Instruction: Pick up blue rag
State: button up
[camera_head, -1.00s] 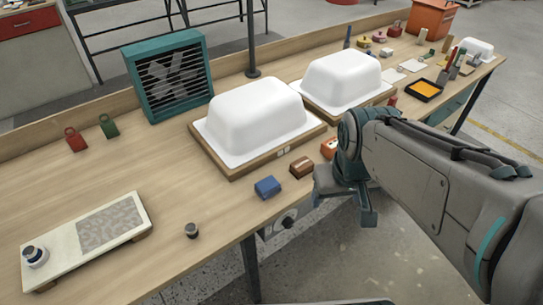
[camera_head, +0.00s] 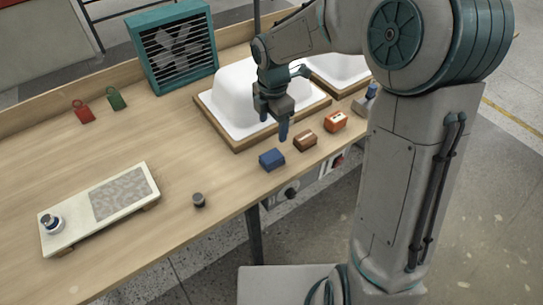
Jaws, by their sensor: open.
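The blue rag (camera_head: 271,159) is a small dark blue block-like bundle on the wooden bench, near its front edge. My gripper (camera_head: 274,128) points down above the bench, in front of the nearer white tub shell. It is open and empty, with its fingers above and slightly behind the blue rag in the picture. It appears apart from the rag.
A brown block (camera_head: 305,141) and an orange block (camera_head: 335,122) sit right of the rag. The white tub shell (camera_head: 232,97) stands close behind. A small dark knob (camera_head: 199,200) stands left, and a pale board (camera_head: 75,225) lies farther left.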

send_over(271, 156)
jog(key=f, duration=0.8)
jog(key=shift+w+d+f, duration=0.1)
jog(key=shift+w+d, duration=0.05)
jog(key=shift+d, duration=0.05)
jog(key=shift+a+f, duration=0.15)
jog(key=shift+f, duration=2.5)
jog(key=c, duration=1.1)
